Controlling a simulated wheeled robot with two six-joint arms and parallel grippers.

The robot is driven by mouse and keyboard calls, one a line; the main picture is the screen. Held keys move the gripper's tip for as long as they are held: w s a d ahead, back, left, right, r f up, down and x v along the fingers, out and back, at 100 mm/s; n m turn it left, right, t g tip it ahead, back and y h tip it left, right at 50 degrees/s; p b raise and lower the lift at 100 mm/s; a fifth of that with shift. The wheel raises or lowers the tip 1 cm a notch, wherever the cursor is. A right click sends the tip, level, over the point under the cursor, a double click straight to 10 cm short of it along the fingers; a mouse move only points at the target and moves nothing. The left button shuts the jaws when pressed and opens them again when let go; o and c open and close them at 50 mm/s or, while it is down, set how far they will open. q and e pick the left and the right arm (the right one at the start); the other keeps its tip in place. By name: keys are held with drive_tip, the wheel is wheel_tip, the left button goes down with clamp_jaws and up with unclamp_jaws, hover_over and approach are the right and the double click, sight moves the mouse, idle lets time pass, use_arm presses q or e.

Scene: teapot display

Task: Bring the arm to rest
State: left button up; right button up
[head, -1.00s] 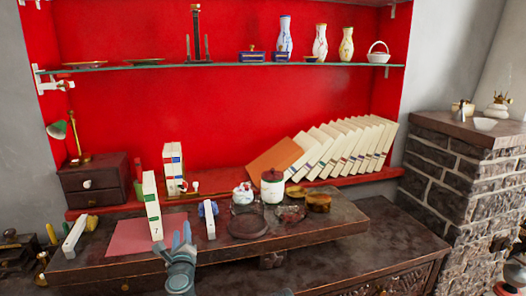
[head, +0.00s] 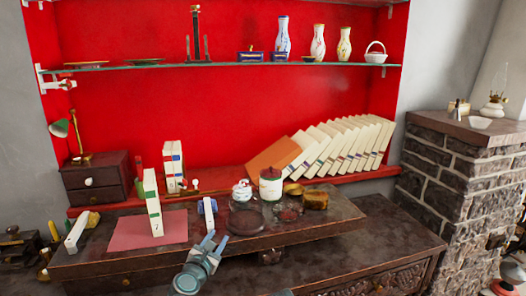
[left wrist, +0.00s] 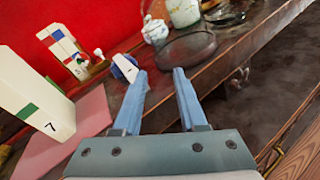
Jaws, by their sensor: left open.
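My left gripper (head: 211,240) is at the bottom middle of the head view, in front of the wooden desk's front edge. Its blue fingers are apart and nothing is between them; they also show in the left wrist view (left wrist: 163,73). A small white and blue item (head: 207,209) stands on the desk just beyond the fingers. A white teapot (head: 242,191) sits farther back, next to a white jar with a dark red lid (head: 271,184). My right gripper is not clearly seen; only a small rounded grey part shows at the bottom edge.
A white book marked 7 (head: 152,205) stands upright on a pink sheet (head: 125,234). Leaning books (head: 325,150) fill the red shelf behind. A brick pillar (head: 455,185) stands at right. The desk's lower right top is clear.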

use_arm(q)
drive_tip(key=s+d+f+m+g+h, duration=0.1)
drive_tip(key=s+d+f+m+g, duration=0.25)
drive_tip(key=f+m, duration=0.4)
drive_tip(key=s+d+f+m+g+h, duration=0.15)
drive_tip(key=s+f+m+g, duration=0.3)
drive_tip(key=m, duration=0.55)
drive_tip(key=s+a+f+m+g+y, duration=0.3)
drive_tip(key=s+a+f+m+g, duration=0.1)
drive_tip(key=s+m, duration=0.2)
drive_tip(key=s+a+f+m+g+y, duration=0.3)
drive_tip(key=s+f+m+g, duration=0.1)
drive_tip(key=s+m, duration=0.25)
drive_tip(key=s+d+m, duration=0.4)
drive_tip(key=s+d, duration=0.1)
drive_tip(key=d, duration=0.5)
wheel_tip(320, 180, up, 18)
drive_tip(key=p, duration=1.7)
drive_tip(key=shift+f+g+y, duration=0.2)
drive_tip(key=shift+g+y, duration=0.1)
drive_tip(key=shift+y, duration=0.15)
